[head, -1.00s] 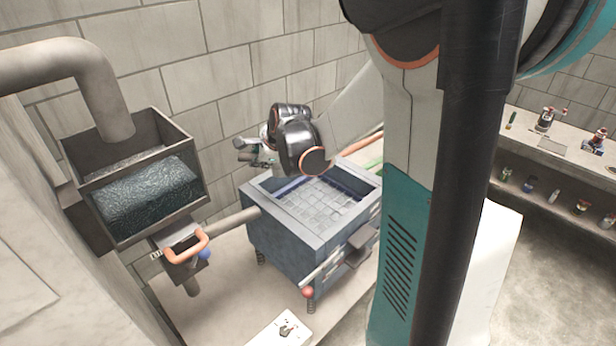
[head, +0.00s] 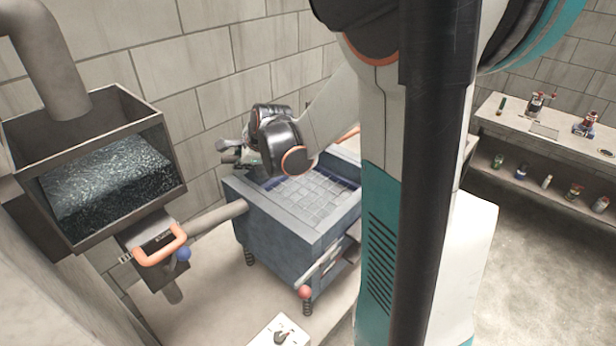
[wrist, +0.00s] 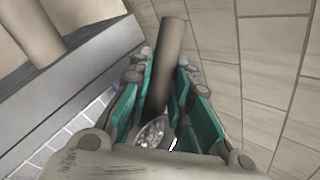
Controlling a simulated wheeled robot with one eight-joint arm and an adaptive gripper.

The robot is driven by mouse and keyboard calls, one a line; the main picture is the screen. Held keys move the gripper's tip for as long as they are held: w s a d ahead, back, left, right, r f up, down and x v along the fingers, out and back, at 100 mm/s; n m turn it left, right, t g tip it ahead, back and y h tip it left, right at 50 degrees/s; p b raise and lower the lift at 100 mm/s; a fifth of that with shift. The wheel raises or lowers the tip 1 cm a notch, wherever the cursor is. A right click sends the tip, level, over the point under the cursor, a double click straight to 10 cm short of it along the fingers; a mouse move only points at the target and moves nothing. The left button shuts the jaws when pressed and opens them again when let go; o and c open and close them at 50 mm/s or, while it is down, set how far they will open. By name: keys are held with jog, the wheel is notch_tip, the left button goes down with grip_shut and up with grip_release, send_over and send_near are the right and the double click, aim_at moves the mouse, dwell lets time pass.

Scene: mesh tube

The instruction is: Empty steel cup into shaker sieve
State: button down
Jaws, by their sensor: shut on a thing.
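The shaker sieve is a blue-grey box (head: 275,218) with a pale grid inside, in the middle of the head view. My gripper (head: 232,155) is above its back left edge, close to the wall, and points left. A small grey metal piece (head: 229,144), apparently the steel cup, shows at its tip. In the wrist view my gripper (wrist: 158,110) has its teal fingers close around a shiny, speckled grey piece (wrist: 153,132), which looks like part of the cup. A brown-grey tube (wrist: 172,60) shows between the fingers. The cup's tilt and contents cannot be told.
A hopper (head: 110,175) full of dark glittering material stands at left, with an orange handle (head: 160,250) below. A pipe (head: 215,217) meets the sieve's left side. A bench (head: 510,118) with small items stands at right. A pale block (head: 283,332) lies in front.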

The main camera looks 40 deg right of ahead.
aim_at(261, 172)
jog(key=shift+s+d+m+t+y+b, duration=0.4)
jog(key=shift+s+d+t+y+b, duration=0.25)
jog(key=shift+d+t+y, duration=0.1)
jog(key=f+b, duration=0.1)
jog(key=s+d+t+y+b, duration=0.1)
jog(key=shift+d+f+m+b, duration=0.1)
jog(key=shift+f+m+b, duration=0.2)
jog(key=shift+f+b, duration=0.1)
jog(key=shift+s+d+r+t, duration=0.25)
jog(key=shift+s+r, duration=0.05)
jog(key=shift+r, duration=0.15)
jog(key=shift+s+d+r+m+t+y, duration=0.3)
jog(key=shift+s+d+t+y, duration=0.05)
jog(key=shift+t, duration=0.05)
